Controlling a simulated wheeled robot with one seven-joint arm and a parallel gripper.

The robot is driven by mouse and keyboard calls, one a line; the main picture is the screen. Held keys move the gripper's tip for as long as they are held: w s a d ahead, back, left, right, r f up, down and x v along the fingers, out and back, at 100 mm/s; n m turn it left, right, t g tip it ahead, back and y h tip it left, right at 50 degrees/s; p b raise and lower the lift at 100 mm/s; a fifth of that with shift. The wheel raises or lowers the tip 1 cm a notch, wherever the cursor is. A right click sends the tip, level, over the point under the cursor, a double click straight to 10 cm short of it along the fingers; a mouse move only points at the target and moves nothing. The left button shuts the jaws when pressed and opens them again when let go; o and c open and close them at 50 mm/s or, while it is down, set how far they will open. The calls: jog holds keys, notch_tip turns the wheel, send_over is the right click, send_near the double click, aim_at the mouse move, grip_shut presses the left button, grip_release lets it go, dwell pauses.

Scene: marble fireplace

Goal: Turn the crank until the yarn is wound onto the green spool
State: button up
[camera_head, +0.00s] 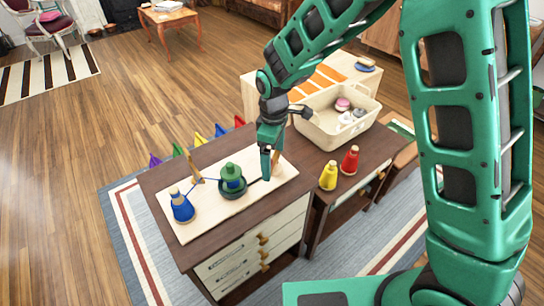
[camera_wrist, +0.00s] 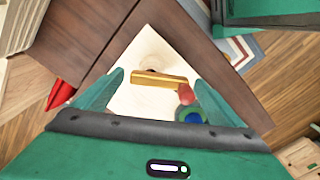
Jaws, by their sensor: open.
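A pale board (camera_head: 215,219) lies on the dark wooden cabinet. On it stands a green spool (camera_head: 232,170) with blue yarn around its middle, on a dark round base. A blue cone of yarn (camera_head: 182,207) stands at the board's left end. A thin blue strand runs past a wooden guide post (camera_head: 194,168) towards the spool. A dark crank arm (camera_head: 256,181) reaches from the base towards my gripper (camera_head: 266,173). A tan upright handle (camera_head: 277,162) shows just behind it. In the wrist view, my gripper (camera_wrist: 160,77) is open, with a golden bar (camera_wrist: 159,79) between the fingers.
A yellow cone (camera_head: 328,177) and a red cone (camera_head: 349,161) stand to the right of the board. A cream bin (camera_head: 325,135) with several small items stands behind them. Several coloured pennants (camera_head: 200,139) show beyond the cabinet's far edge. Drawers (camera_head: 240,262) face the front.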

jog(key=c, duration=1)
jog(key=shift+a, duration=0.15)
jog(key=shift+c, duration=0.2)
jog(key=shift+m, duration=0.3)
jog(key=shift+w+m, duration=0.1)
jog(key=shift+m, duration=0.8)
jog(key=m, duration=0.4)
jog(key=shift+w+a, duration=0.2)
jog(key=shift+a, duration=0.05)
jog(key=m, duration=0.4)
jog(key=shift+w+a+m, duration=0.1)
jog(key=shift+w+m, duration=0.15)
jog(key=shift+m, duration=0.05)
jog(key=shift+w+m, duration=0.2)
jog(key=shift+m, duration=1.2)
